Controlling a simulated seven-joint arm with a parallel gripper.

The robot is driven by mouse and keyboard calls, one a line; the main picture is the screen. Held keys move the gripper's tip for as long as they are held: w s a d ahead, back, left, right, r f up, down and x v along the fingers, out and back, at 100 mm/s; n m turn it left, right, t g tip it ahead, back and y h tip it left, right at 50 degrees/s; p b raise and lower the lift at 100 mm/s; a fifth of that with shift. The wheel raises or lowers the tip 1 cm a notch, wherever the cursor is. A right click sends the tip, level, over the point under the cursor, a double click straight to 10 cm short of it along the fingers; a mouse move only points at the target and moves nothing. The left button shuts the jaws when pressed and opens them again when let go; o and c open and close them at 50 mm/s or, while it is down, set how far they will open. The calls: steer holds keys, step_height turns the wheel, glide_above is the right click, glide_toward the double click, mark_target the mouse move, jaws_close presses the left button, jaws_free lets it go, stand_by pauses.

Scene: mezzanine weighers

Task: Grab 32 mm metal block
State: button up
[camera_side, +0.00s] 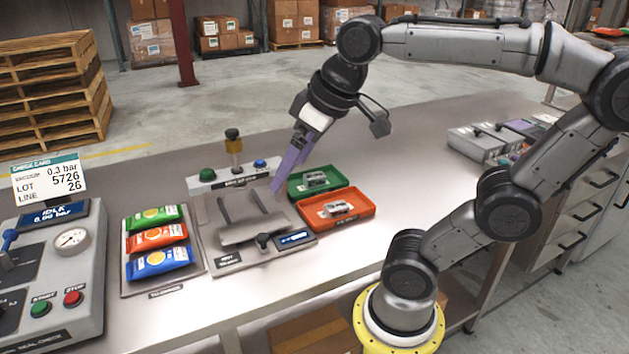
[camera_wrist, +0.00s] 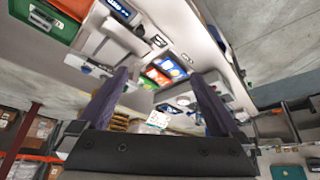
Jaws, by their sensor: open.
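Two small trays lie on the bench in the side view. The green tray (camera_side: 339,179) holds a small metallic piece (camera_side: 315,179), and the orange tray (camera_side: 362,208) holds another metallic piece (camera_side: 338,208). I cannot tell which piece is the 32 mm metal block; no size is readable. My gripper (camera_side: 277,187) has purple fingers pointing down, left of the green tray and apart from both pieces. In the wrist view my gripper (camera_wrist: 161,76) is open with nothing between its fingers. The green tray shows there at the upper left (camera_wrist: 66,34), partly cut off.
A grey testing device (camera_side: 237,237) with a lever and buttons stands left of the trays. A rack of green, orange and blue packets (camera_side: 160,238) and a control console (camera_side: 50,270) are further left. Grey boxes (camera_side: 481,142) stand at the back right. The bench right of the trays is clear.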

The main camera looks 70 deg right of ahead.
steer(key=w+d+r+m+g, duration=0.15)
steer(key=w+d+r, duration=0.25)
steer(key=w+d, duration=0.45)
steer(key=m+g, duration=0.4)
steer(key=m, duration=0.4)
glide_above(314, 175)
steer(key=f, duration=2.4)
steer(key=shift+d, duration=0.2)
steer(key=shift+a+f, duration=0.2)
steer(key=shift+f, duration=2.45)
